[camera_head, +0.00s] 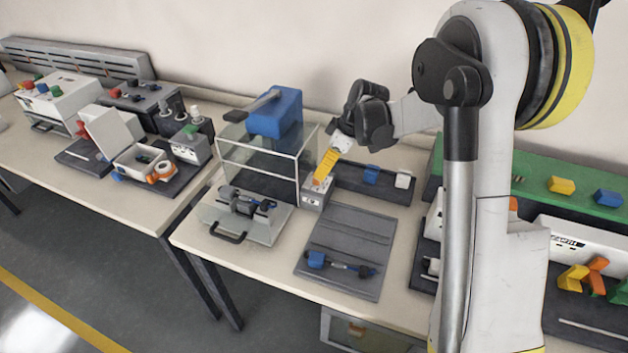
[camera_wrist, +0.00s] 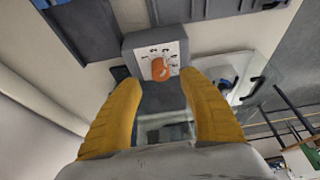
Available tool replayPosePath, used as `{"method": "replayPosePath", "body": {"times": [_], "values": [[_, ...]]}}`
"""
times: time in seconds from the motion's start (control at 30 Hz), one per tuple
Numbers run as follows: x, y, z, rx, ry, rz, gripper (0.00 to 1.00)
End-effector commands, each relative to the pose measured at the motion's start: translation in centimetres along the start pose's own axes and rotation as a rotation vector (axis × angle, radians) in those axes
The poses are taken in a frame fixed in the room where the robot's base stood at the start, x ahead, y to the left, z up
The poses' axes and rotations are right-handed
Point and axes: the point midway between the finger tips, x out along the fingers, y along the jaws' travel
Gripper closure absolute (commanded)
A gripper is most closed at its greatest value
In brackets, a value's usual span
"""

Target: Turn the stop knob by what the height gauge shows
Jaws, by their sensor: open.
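An orange knob (camera_wrist: 160,70) sits on a white dial face (camera_wrist: 173,50) with small dark marks around it. The dial is on a small grey box (camera_wrist: 135,42), which shows in the head view as a box (camera_head: 312,199) at the right corner of the clear-walled press. My gripper (camera_wrist: 160,82) has its yellow fingers apart, one on each side of the knob; whether they touch it I cannot tell. In the head view my gripper (camera_head: 320,177) points down at the box and mostly hides the knob. I cannot make out a height gauge or its reading.
The clear-walled press (camera_head: 258,165) has a blue head (camera_head: 275,112) on top. A dark rail (camera_head: 345,184) with blue and white blocks lies behind the box. A grey mat (camera_head: 345,235) with a blue-ended rod (camera_head: 340,264) lies in front. Another bench stands left.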

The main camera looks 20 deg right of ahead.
Motion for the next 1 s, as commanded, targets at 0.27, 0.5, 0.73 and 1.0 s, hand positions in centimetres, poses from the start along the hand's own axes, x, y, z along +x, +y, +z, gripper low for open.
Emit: {"method": "replayPosePath", "body": {"times": [0.27, 0.5, 0.73, 1.0], "values": [[4.3, 0.0, 0.0, 0.0, -0.001, 0.001, 0.51], [4.9, 0.0, 0.0, 0.0, -0.001, 0.001, 0.51], [4.8, 0.0, 0.0, 0.0, -0.001, 0.001, 0.8], [4.9, -0.1, 0.0, 0.001, -0.001, 0.001, 1.0]]}}
